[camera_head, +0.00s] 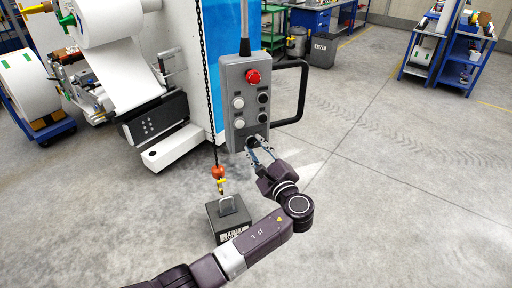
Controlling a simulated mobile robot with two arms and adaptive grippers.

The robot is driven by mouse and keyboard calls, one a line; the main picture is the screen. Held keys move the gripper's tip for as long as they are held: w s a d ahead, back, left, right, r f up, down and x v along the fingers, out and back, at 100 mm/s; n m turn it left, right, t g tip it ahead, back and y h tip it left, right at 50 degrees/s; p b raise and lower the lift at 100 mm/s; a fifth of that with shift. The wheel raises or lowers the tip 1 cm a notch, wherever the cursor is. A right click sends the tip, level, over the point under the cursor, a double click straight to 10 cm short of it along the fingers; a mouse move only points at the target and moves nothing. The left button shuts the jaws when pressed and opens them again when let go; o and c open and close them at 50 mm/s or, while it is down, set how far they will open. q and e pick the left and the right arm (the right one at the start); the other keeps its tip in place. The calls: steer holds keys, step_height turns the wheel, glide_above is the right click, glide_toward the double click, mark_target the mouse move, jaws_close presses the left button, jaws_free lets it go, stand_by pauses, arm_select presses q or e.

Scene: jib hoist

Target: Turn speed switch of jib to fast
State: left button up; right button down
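The grey jib control box (243,88) hangs upright in the middle of the camera_head view. It has a red mushroom button (253,76), two white buttons on the left and two black ones on the right. A small dark knob, likely the speed switch (252,142), sits at the bottom of its face, partly hidden by the gripper. Its setting cannot be read. My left gripper (258,147) reaches up to this knob from below right. Its fingers are apart, with the tips at the knob's sides; contact cannot be told. My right gripper is not in view.
A black handle (304,92) sticks out from the box's right side. A chain (205,75) with a red-orange hook (218,172) hangs to the left over a dark weight block (228,216). A paper-roll machine (115,75) stands behind left. The floor at right is clear.

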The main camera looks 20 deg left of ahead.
arm_select(q)
steer(key=o, duration=0.3)
steer(key=shift+o, duration=0.2)
steer(key=v, duration=1.2)
